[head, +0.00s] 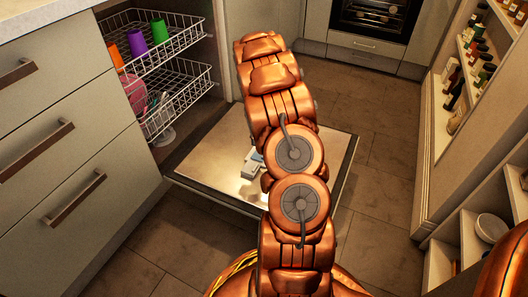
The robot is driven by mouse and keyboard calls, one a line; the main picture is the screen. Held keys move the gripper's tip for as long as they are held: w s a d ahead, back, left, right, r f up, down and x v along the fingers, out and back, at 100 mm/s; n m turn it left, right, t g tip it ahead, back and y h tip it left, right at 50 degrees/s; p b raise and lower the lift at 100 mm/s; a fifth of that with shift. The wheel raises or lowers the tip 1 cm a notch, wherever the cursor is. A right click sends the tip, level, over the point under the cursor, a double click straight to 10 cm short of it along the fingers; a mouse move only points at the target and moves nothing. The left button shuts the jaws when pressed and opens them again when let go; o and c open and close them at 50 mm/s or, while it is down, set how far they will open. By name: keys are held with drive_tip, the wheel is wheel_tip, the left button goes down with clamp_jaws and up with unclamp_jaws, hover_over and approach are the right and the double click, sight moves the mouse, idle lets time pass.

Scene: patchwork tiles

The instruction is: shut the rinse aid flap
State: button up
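The dishwasher door (205,155) lies folded down flat, low above the floor. A small pale dispenser (251,166) sits on its inner face, partly covered by my copper arm. A light piece at the dispenser's top right seems to stand up from it, but it is too small to tell whether this is the rinse aid flap. My arm crosses the middle of the view, over the door. My gripper is not seen; the arm links hide whatever is behind them.
Two wire racks (178,80) stand out at the left with orange, purple and green cups and pink dishware. Drawers (62,150) with bar handles line the left. An oven (375,18) is at the back, bottle shelves (462,85) at the right. Tiled floor (385,185) is clear right of the door.

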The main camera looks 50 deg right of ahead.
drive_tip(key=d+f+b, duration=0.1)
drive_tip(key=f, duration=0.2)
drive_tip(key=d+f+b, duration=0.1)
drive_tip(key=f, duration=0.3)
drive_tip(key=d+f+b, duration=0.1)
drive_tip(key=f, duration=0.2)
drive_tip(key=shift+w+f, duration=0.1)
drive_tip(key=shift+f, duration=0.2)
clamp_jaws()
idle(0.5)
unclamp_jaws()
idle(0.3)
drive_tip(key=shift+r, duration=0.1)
